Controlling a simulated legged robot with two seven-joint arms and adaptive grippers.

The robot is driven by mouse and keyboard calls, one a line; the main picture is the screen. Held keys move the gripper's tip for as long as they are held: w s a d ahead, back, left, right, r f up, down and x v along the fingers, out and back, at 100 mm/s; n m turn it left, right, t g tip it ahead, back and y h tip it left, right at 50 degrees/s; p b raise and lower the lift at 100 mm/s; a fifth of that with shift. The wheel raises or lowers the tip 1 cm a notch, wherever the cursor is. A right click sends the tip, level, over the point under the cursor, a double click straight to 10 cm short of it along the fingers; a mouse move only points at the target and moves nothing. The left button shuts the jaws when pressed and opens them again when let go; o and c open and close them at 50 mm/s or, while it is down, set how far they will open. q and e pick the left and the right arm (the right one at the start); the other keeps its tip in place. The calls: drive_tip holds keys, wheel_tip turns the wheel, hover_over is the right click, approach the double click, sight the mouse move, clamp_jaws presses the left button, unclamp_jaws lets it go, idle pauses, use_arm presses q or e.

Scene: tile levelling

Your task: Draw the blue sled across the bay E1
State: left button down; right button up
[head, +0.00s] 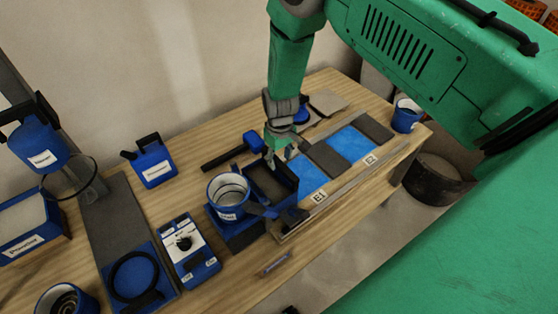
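The blue sled (288,197), which I take to be the open blue-walled frame with a dark inside, sits at the left end of the railed track. Bay E1 (312,176) is a bright blue recess just right of it, with a white E1 label on the front rail. My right gripper (279,158) points down at the sled's far side, its fingers partly over the sled's back edge. I cannot tell whether the fingers are closed on it. My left gripper is not in view.
Bay E2 (350,144) lies farther right, past a dark grey tile (327,159). A blue cup (228,190) stands left of the sled, and a blue-headed mallet (253,140) lies behind it. A blue pot (406,115) stands at the right end. My green body blocks the right side.

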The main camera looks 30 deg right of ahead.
drive_tip(key=shift+f, duration=0.8)
drive_tip(key=shift+a, duration=0.1)
drive_tip(key=shift+c, duration=1.2)
clamp_jaws()
drive_tip(key=w+d+b, duration=0.2)
drive_tip(key=d+b, duration=0.5)
drive_tip(key=d, duration=1.9)
drive_tip(key=shift+d+b, duration=0.15)
drive_tip(key=shift+b, duration=0.15)
drive_tip(key=shift+o, duration=1.2)
unclamp_jaws()
